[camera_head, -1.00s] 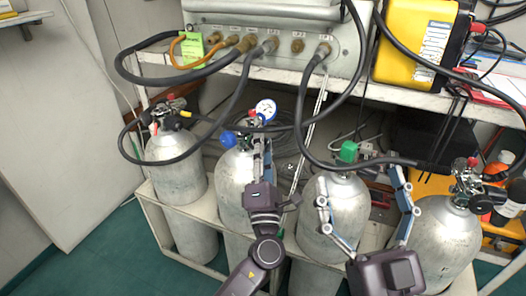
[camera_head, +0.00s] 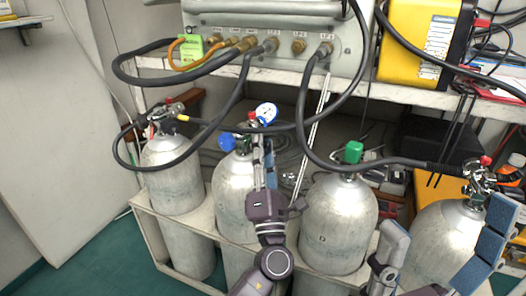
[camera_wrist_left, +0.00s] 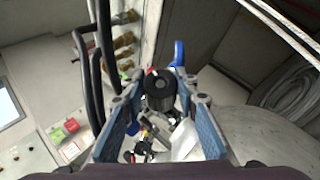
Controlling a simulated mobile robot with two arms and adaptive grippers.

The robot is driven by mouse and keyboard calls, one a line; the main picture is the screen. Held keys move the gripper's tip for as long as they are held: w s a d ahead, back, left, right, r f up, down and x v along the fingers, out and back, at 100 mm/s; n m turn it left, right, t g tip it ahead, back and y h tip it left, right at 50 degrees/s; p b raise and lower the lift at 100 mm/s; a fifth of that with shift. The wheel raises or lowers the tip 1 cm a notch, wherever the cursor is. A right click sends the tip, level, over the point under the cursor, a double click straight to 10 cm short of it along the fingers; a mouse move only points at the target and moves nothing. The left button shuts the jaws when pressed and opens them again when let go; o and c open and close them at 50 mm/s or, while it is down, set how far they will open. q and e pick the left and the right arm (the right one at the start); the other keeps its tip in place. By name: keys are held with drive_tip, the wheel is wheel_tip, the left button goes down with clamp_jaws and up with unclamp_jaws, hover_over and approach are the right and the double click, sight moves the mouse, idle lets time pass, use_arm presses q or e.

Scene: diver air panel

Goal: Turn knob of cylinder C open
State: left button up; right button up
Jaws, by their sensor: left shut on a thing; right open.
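The second cylinder from the left (camera_head: 228,195) is silver, with a blue knob (camera_head: 228,142) on its left side and a round white-and-blue gauge (camera_head: 266,113) at its top. Its letter is not readable here. My left gripper (camera_head: 263,150) is at this cylinder's valve, its fingers pointing up. In the left wrist view its fingers (camera_wrist_left: 159,88) are shut on a round black knob (camera_wrist_left: 160,90). Blue parts show beyond them. The head view mostly hides this knob behind the fingers. My right gripper (camera_head: 440,240) is open and empty, in front of the rightmost cylinder (camera_head: 425,225).
A green-capped cylinder (camera_head: 335,225) stands between my grippers; another cylinder (camera_head: 172,175) stands far left. Black hoses (camera_head: 300,120) loop down from the panel (camera_head: 350,55). The white rack (camera_head: 150,222) surrounds the cylinders. A yellow case (camera_head: 415,40) sits on the shelf.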

use_arm(q)
drive_tip(key=shift+f, duration=0.2)
idle(0.4)
drive_tip(key=o, duration=1.1)
drive_tip(key=shift+r, duration=0.1)
drive_tip(key=shift+o, duration=0.2)
drive_tip(key=shift+s, duration=0.1)
drive_tip(key=v, duration=1.2)
drive_tip(key=shift+d, duration=0.1)
